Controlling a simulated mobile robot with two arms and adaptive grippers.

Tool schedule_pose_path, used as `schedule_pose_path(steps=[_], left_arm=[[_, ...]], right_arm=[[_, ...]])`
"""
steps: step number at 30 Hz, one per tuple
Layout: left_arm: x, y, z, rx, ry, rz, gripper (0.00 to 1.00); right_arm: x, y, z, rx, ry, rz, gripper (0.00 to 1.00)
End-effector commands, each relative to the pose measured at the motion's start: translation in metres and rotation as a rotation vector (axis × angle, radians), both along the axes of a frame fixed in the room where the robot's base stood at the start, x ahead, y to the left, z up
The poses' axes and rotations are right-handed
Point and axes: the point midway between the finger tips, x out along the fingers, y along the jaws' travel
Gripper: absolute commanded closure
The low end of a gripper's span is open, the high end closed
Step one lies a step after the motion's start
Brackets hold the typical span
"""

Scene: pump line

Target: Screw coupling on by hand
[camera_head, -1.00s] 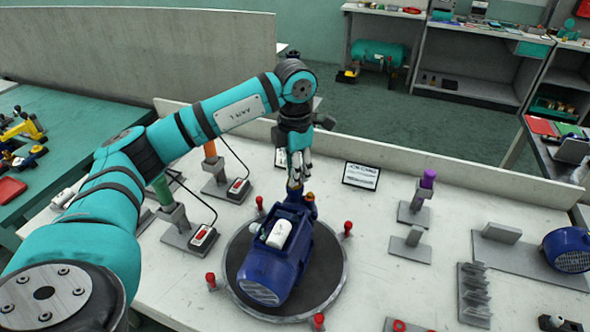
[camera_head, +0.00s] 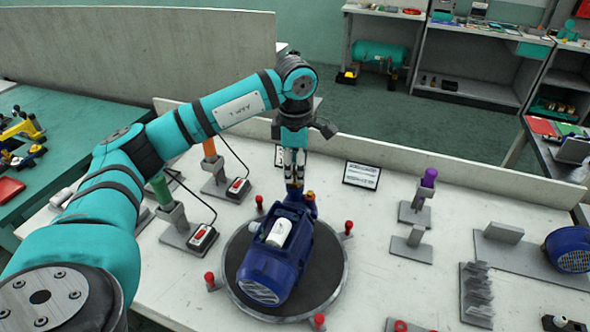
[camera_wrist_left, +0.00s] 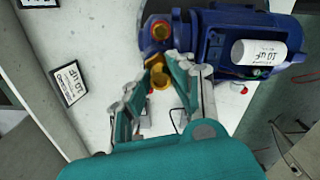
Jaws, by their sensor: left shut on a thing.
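The blue pump (camera_head: 272,266) with a white cylinder (camera_head: 278,234) on top sits on a round dark turntable (camera_head: 326,287). It also shows in the wrist view (camera_wrist_left: 213,50). My left gripper (camera_head: 294,180) points down at the pump's far end. It is shut on a brass coupling (camera_wrist_left: 159,76) at the pump's port; the fingers hide part of it. I cannot tell how far the coupling is threaded on. My right gripper is not in view.
Red-topped posts (camera_head: 348,228) ring the turntable. Tool stands with a green handle (camera_head: 162,190) and an orange handle (camera_head: 209,150) stand left, cabled to small switch boxes. A framed card (camera_head: 361,175) lies behind. A purple-topped stand (camera_head: 429,178) and another blue motor (camera_head: 570,249) are right.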

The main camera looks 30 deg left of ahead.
Motion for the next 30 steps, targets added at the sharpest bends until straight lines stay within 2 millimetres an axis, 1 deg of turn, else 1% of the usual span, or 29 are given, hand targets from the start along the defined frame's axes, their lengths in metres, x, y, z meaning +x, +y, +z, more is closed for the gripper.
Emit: schedule_pose_path(steps=[2,10,15,18,26,28,30], left_arm=[[-0.0001,-0.0003,-0.0003,-0.001,0.001,-0.035,1.0],[-0.0002,-0.0002,-0.0005,-0.001,0.001,-0.056,1.0],[-0.0002,-0.0004,-0.0016,-0.001,0.002,-0.252,1.0],[-0.0002,-0.0004,-0.0011,-0.001,0.002,-0.327,1.0],[-0.0003,-0.0005,-0.0006,-0.001,0.002,-0.34,1.0],[-0.0002,-0.0005,-0.0012,0.0,0.001,-0.379,1.0],[-0.0001,-0.0005,-0.0015,0.0,0.001,-0.464,1.0]], right_arm=[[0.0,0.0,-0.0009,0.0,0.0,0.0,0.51],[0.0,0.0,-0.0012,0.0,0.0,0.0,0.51],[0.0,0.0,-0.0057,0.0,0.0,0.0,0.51],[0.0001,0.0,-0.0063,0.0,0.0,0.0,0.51],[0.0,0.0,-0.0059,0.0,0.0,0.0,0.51],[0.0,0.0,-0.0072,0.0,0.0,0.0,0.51],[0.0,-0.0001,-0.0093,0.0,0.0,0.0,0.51]])
